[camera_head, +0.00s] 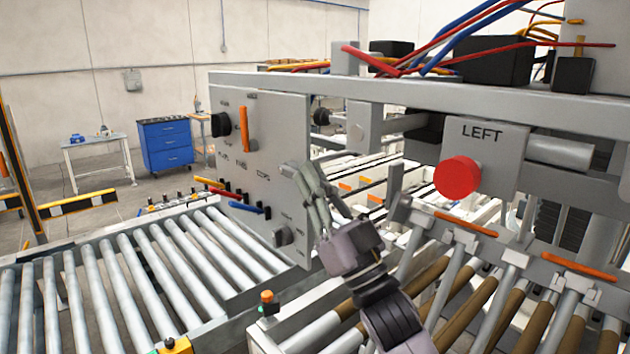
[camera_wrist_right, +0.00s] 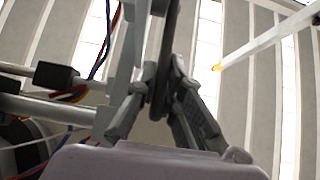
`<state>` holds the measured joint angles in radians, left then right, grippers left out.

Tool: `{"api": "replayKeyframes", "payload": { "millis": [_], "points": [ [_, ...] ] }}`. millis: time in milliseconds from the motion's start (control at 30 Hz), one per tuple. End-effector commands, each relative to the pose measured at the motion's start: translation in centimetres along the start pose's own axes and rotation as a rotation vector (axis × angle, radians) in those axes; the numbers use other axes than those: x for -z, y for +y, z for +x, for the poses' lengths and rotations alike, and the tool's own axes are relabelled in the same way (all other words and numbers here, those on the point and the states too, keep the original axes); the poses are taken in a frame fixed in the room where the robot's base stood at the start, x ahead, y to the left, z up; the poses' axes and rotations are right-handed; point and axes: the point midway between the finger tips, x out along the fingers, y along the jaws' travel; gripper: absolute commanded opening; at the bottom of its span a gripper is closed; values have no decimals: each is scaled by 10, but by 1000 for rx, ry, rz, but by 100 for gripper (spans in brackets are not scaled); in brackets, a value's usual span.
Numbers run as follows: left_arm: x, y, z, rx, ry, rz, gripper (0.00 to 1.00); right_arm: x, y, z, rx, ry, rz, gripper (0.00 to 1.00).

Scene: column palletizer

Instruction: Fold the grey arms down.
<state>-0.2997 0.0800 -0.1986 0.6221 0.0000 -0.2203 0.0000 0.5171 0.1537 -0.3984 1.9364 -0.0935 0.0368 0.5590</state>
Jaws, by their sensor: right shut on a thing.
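My right gripper (camera_head: 297,172) reaches up at the right edge of a grey upright panel (camera_head: 262,140) in the head view. In the right wrist view my right gripper (camera_wrist_right: 158,95) has its fingers on both sides of a thin dark grey piece (camera_wrist_right: 164,60) seen edge-on, and is shut on it. I cannot tell whether this piece is the panel's edge or one of the grey arms. Grey bars with orange strips (camera_head: 466,223) on the right side of the machine may be grey arms; I cannot tell. My left gripper is not in view.
A grey beam (camera_head: 400,98) with cables runs above my right gripper. A box marked LEFT (camera_head: 500,150) carries a red button (camera_head: 457,177). A roller conveyor (camera_head: 130,280) lies to the left. A blue cabinet (camera_head: 166,145) stands behind.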

Motion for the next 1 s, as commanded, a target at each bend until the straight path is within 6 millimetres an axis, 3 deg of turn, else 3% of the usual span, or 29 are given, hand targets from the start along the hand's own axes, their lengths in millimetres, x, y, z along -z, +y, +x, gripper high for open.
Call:
{"api": "replayKeyframes", "payload": {
  "millis": [367,1000],
  "points": [
    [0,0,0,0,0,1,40,3,0,2,2,-20,-4,0],
    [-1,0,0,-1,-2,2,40,22,1,35,1,-439,-7,0]
  ]
}}
